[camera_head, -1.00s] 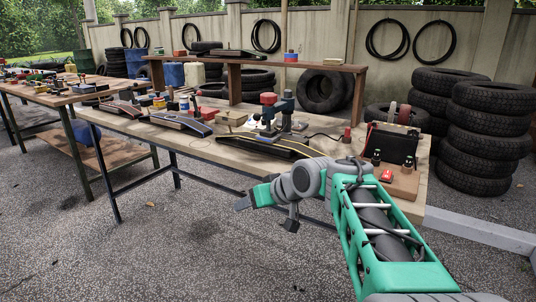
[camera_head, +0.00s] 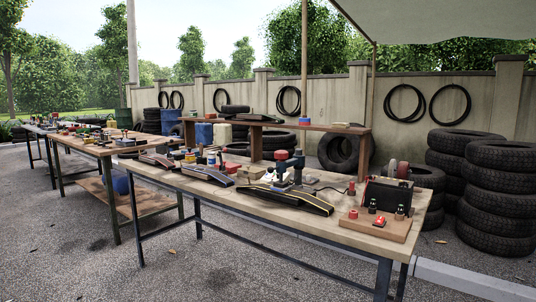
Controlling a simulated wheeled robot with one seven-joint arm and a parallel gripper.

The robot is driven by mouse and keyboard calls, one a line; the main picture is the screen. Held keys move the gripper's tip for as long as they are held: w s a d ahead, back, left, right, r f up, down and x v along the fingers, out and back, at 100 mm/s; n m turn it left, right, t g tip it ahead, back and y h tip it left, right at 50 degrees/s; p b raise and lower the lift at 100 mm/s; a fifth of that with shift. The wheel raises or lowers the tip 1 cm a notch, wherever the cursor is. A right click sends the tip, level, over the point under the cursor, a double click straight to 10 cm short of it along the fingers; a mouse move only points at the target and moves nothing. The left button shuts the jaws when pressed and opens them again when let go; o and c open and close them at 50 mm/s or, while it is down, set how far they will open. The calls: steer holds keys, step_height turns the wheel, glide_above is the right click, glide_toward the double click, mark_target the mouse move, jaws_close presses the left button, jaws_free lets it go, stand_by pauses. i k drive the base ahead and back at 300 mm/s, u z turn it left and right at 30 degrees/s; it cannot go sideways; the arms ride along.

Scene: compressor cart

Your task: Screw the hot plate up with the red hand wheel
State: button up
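The near workbench (camera_head: 340,233) carries a small dark clamp-like device with a red round top (camera_head: 281,155), which may be the red hand wheel. A dark upright post (camera_head: 298,162) stands just right of it. The hot plate cannot be told apart at this size; the lower part of the device is partly hidden behind a long black ramp-shaped piece with a yellow stripe (camera_head: 287,200). My gripper and arm are out of view.
At the bench's right end a wooden board (camera_head: 378,228) holds a black box (camera_head: 388,194), dark fittings and a red item. A raised shelf (camera_head: 345,129) runs behind the bench. Stacked tyres (camera_head: 497,195) stand at right. The paved floor in front (camera_head: 225,265) is clear.

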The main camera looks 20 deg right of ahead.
mark_target(281, 155)
steer(key=u, duration=0.55)
steer(key=i, duration=0.9)
steer(key=u, duration=0.35)
